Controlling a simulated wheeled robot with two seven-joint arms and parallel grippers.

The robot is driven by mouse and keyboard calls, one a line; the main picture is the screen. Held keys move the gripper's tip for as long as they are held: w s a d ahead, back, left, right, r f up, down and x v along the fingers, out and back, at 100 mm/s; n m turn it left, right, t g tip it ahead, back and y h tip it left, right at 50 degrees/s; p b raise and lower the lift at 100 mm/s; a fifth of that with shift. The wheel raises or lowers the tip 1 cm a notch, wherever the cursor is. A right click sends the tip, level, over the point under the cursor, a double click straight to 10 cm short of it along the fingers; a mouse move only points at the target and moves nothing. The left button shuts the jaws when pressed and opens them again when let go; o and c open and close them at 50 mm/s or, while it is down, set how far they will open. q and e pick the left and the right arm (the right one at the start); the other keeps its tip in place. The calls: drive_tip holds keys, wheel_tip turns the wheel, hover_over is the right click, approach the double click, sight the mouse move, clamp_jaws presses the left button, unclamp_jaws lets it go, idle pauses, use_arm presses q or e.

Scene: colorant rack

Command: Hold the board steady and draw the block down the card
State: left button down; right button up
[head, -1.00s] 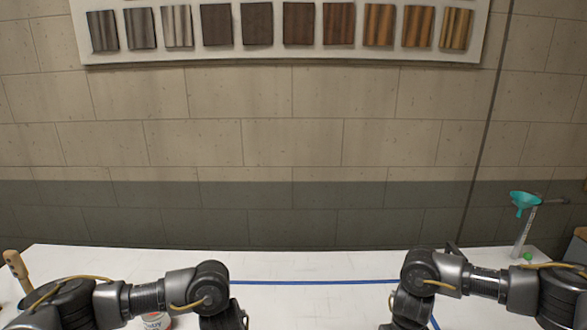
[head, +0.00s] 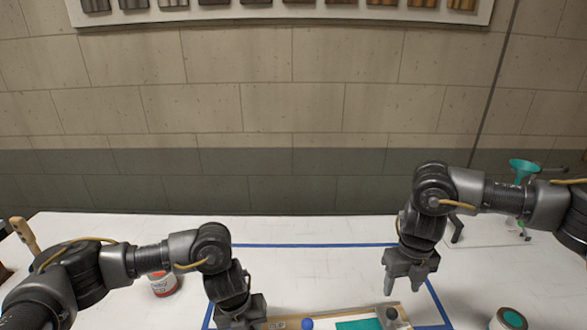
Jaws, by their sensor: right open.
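The board (head: 296,324) lies at the bottom edge of the head view, with only its far part showing. On it is a white card with a teal patch (head: 358,324) and a blue knob (head: 307,323). My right gripper (head: 405,284) points down, open and empty, above the table near the board's right end. My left gripper (head: 240,322) is at the board's left end, its fingertips cut off by the lower edge, so its grip is hidden.
Blue tape (head: 310,245) outlines an area on the white table. A can with a red and white label (head: 163,283) stands behind my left arm. An open can of teal paint (head: 511,319) stands at lower right. A teal funnel (head: 523,170) on a stand is at back right.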

use_arm(q)
drive_tip(key=c, duration=1.1)
unclamp_jaws()
